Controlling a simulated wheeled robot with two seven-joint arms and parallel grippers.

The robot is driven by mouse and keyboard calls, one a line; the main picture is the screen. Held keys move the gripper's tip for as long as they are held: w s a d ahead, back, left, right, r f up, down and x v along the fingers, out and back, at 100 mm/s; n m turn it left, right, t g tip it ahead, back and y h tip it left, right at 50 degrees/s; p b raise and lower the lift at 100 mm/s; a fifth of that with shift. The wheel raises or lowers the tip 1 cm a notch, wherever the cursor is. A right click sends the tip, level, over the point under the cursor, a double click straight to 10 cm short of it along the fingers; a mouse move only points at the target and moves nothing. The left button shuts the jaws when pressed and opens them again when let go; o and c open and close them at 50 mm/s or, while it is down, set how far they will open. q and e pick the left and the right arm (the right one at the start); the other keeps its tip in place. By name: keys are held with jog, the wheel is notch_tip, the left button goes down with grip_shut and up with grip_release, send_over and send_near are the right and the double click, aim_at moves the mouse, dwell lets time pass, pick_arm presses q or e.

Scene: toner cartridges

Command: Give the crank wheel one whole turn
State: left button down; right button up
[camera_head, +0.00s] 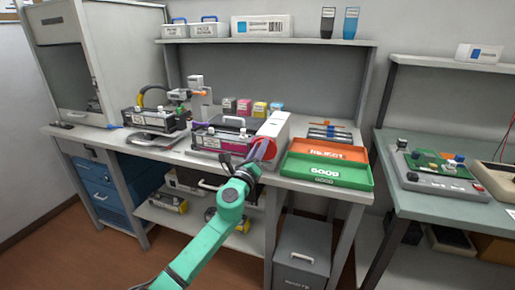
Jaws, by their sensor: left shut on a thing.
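The red crank wheel (271,145) is on the front of a white-sided machine (272,127) at the middle of the bench. My left gripper (261,151) is at the wheel, in front of its left part, and is shut on it. The fingers hide part of the wheel, and the exact grip point is too small to tell. The teal left arm reaches up from the bottom of the view. My right gripper is not in view.
A cartridge with magenta (219,143) is to the left, with small coloured boxes (245,106) behind. Another machine (155,122) stands further left. A grey bin (302,255) is below.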

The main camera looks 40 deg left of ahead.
pick_arm(q)
jog(key=shift+w+d+r+m+h, duration=0.1)
jog(key=shift+r+m+h, duration=0.05)
jog(key=shift+m, duration=0.6)
jog(key=shift+d+r+m+h, duration=0.1)
jog(key=shift+m+h, duration=0.05)
jog(key=shift+m, duration=0.6)
jog(key=shift+d, duration=0.1)
jog(key=c, duration=0.8)
grip_release()
jog(key=shift+o, duration=0.8)
jog(key=shift+f, duration=0.2)
jog(key=b+v, duration=0.3)
jog(key=v, duration=1.1)
jog(key=shift+s+f, duration=0.2)
jog(key=shift+s, duration=0.05)
